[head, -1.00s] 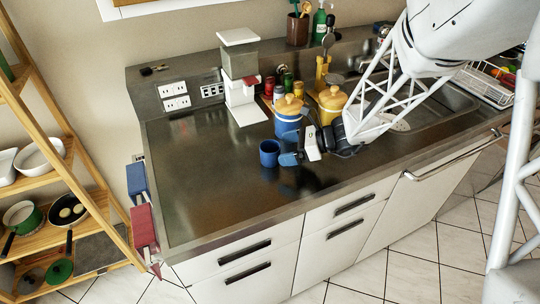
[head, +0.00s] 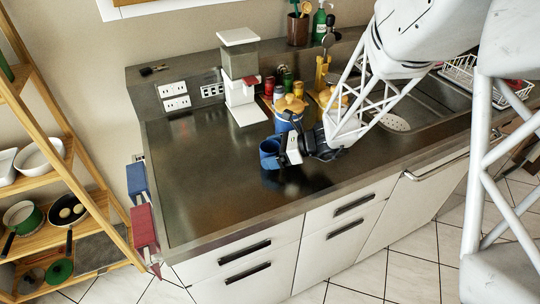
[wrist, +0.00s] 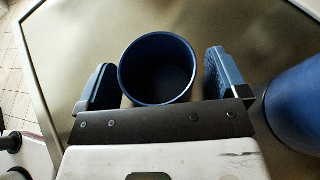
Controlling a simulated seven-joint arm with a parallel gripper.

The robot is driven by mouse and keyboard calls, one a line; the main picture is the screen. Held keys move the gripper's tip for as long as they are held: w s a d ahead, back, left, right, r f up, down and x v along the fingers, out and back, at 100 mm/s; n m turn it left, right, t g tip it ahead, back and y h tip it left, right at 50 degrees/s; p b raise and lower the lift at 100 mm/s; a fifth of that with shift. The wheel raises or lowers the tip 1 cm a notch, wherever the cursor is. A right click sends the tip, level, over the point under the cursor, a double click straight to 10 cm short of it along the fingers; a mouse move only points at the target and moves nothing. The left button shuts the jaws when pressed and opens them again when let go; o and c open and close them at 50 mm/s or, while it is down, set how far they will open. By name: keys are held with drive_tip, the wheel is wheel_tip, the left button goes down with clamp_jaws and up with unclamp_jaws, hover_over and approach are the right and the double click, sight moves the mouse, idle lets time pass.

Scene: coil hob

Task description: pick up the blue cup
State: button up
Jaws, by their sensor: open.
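The blue cup (head: 267,154) stands upright on the dark countertop, left of the blue canister. My gripper (head: 275,158) has come to it from the right, and its wrist hides part of the cup in the head view. In the wrist view the cup (wrist: 157,68) opens toward the camera, and its inside looks empty. It lies between the two blue finger pads of my gripper (wrist: 160,80), which is open. The left pad is close to the cup wall; a small gap shows at the right pad. I cannot tell whether the left pad touches.
A blue canister with a yellow lid (head: 291,105) stands just behind my gripper; a blue body (wrist: 296,105) is close to the right finger in the wrist view. A white dispenser (head: 240,85) stands behind. The countertop (head: 205,190) at left is clear.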

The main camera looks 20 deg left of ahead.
sight(272, 142)
idle(0.4)
drive_tip(key=c, duration=1)
drive_tip(key=shift+r, duration=0.1)
drive_tip(key=shift+r, duration=0.7)
wheel_tip(272, 142, up, 2)
drive_tip(key=shift+r, duration=0.1)
drive_tip(key=s+d, duration=0.3)
drive_tip(key=s, duration=0.1)
drive_tip(key=s+d, duration=0.3)
drive_tip(key=s, duration=0.1)
drive_tip(key=s+d+r, duration=0.1)
drive_tip(key=s+d, duration=0.2)
drive_tip(key=s, duration=0.2)
drive_tip(key=shift+d+r, duration=0.1)
drive_tip(key=shift+d, duration=0.1)
